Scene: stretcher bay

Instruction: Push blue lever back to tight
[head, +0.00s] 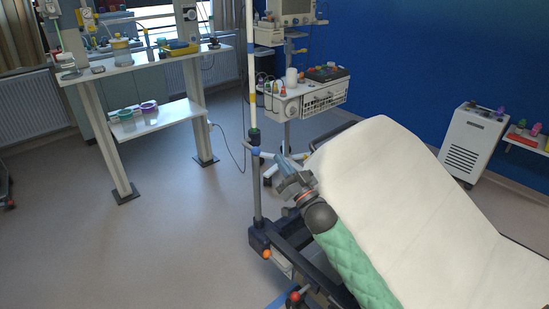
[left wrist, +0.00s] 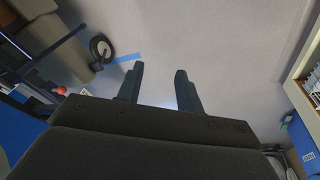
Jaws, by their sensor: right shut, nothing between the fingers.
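A blue ball-ended lever (head: 256,152) sits at the clamp on the upright pole (head: 257,205) at the stretcher's corner, in the middle of the head view. My right gripper (head: 282,166) is shut and empty, just right of the lever. Whether it touches the lever I cannot tell. My left gripper (left wrist: 160,74) shows only in the left wrist view; its two fingers are apart with nothing between them, over bare floor.
The stretcher (head: 390,190) with its raised white backrest fills the right. An orange knob (head: 267,254) and a red knob (head: 295,297) sit on its frame. A monitor cart (head: 300,100) stands behind the pole. Floor to the left is clear up to a white table (head: 130,66).

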